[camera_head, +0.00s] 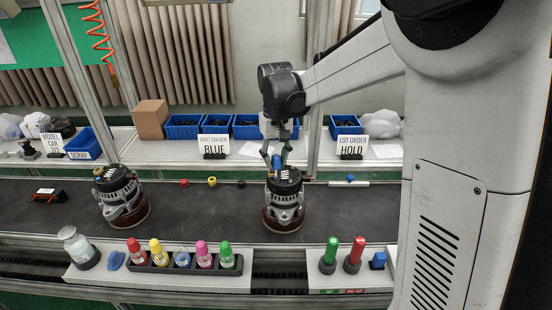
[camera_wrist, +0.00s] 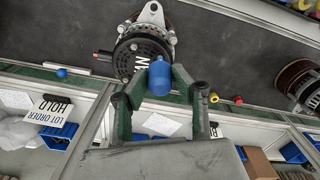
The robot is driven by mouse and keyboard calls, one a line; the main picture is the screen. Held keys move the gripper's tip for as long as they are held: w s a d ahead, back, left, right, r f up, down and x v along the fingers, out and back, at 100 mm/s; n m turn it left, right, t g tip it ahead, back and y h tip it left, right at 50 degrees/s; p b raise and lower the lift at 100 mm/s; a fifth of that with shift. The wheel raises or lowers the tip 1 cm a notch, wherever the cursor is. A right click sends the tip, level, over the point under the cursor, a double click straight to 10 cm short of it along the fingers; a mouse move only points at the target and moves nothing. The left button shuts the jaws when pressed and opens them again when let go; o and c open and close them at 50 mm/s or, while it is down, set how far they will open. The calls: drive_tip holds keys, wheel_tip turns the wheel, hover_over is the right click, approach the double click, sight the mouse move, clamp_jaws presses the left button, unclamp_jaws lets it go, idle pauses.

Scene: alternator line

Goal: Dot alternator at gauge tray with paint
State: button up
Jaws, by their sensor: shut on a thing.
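My gripper (camera_head: 276,160) is shut on a blue paint applicator (camera_wrist: 159,78), held over an alternator (camera_head: 285,190) with its tip end toward the top. In the wrist view the applicator overlaps the near edge of the alternator's black, white-lettered top (camera_wrist: 140,52); I cannot tell whether they touch. The alternator stands on a round brown base on the dark belt. A second alternator (camera_head: 117,188) stands to the left on a similar base. In the paint rack (camera_head: 160,266), red, yellow, pink and green tops show; the third bottle (camera_head: 182,260) has no coloured top. No gauge tray is clearly identifiable.
Signs read "SHIFT COLOUR BLUE" (camera_head: 215,145) and "LOT ORDER HOLD" (camera_head: 352,146). A green marker (camera_head: 331,250) and a red marker (camera_head: 354,252) stand in front. A white rod (camera_head: 348,183) lies right of the alternator. Blue bins (camera_head: 183,127) line the back shelf.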

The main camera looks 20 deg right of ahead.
drive_tip(key=shift+f+b, duration=0.5)
drive_tip(key=shift+b, duration=0.05)
idle(1.8)
drive_tip(key=shift+r+p, duration=1.4)
drive_tip(key=shift+r, duration=1.15)
